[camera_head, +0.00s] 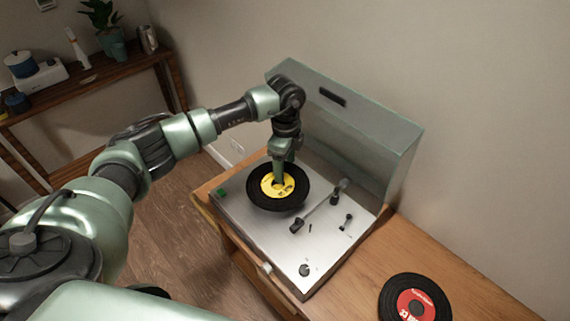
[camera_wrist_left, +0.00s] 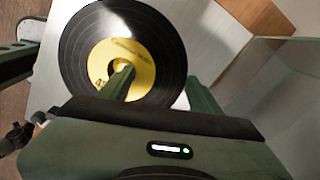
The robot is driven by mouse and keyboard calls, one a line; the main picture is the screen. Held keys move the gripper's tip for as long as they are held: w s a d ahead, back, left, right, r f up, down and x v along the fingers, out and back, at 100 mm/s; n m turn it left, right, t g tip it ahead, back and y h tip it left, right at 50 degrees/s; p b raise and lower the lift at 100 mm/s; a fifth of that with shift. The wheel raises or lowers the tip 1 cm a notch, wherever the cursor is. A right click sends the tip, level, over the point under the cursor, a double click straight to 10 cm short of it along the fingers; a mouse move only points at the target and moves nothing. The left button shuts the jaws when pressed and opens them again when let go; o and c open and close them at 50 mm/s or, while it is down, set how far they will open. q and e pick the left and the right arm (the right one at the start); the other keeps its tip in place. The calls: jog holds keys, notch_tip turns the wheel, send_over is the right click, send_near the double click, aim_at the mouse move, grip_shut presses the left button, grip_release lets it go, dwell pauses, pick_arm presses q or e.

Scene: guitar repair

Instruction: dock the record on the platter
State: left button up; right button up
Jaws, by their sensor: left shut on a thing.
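A black record with a yellow label (camera_head: 291,202) is at the platter area of the silver turntable (camera_head: 245,226). The record hides the platter, and I cannot tell whether it rests on it or hangs just above. My left gripper (camera_head: 279,178) points down at the record from above and is shut on it. In the left wrist view the record (camera_wrist_left: 85,55) fills the upper middle. One finger of the left gripper (camera_wrist_left: 163,92) lies over the yellow label and the other shows to the right, by the record's rim. My right gripper is not in view.
The turntable's clear lid (camera_head: 350,130) stands open behind the platter. The tonearm (camera_head: 318,208) lies right of the record. A second record with a red label (camera_head: 386,297) lies on the wooden cabinet (camera_head: 470,285) at the right. A shelf (camera_head: 110,75) stands far left.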

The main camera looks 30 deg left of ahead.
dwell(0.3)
pick_arm(q)
jog(key=shift+f, duration=0.5)
dwell(0.4)
jog(key=shift+s+f+b, duration=0.15)
jog(key=shift+f+b, duration=0.05)
jog(key=shift+b, duration=0.2)
